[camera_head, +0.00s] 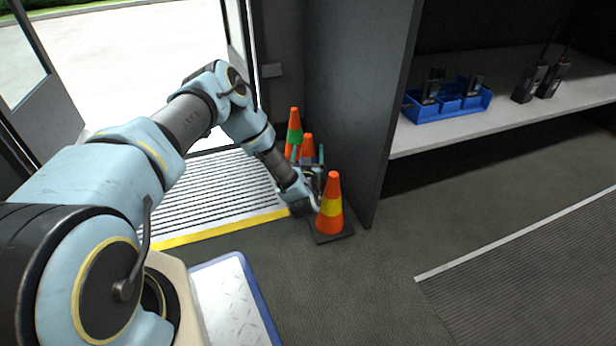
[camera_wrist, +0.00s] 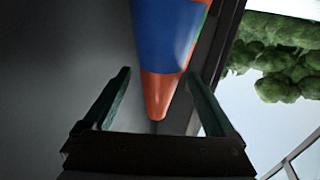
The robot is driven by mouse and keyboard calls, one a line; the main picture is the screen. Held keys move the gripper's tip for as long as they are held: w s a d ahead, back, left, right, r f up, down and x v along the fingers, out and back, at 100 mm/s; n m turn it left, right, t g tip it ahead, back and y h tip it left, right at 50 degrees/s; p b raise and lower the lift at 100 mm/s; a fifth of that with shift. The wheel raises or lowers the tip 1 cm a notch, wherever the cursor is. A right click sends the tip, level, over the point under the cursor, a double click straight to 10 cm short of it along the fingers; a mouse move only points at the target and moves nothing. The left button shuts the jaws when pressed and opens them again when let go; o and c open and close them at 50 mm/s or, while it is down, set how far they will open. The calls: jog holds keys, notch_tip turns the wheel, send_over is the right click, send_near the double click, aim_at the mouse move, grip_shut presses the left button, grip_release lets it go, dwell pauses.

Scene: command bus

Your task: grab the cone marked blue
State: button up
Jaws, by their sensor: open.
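The cone marked blue (camera_wrist: 168,38) is orange with a wide blue band and fills the upper middle of the wrist view, its tip pointing down the picture. My gripper (camera_wrist: 158,74) is open, with one finger on each side of the cone's orange upper part. Gaps show between fingers and cone, and the jaws hold nothing. In the head view my gripper (camera_head: 307,156) is low by the dark partition, with an orange cone top (camera_head: 307,142) showing between its fingers. That cone's band and base are hidden there.
A yellow-banded cone (camera_head: 329,208) stands on the floor just in front of my gripper. A green-banded cone (camera_head: 294,129) stands just behind. The dark partition (camera_head: 350,100) is close on the right. A shelf (camera_head: 520,105) holds blue bins (camera_head: 425,113) and radios (camera_head: 530,82).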

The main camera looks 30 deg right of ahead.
jog(key=shift+w+d, duration=0.3)
jog(key=shift+w, duration=0.15)
grip_shut()
dwell(0.5)
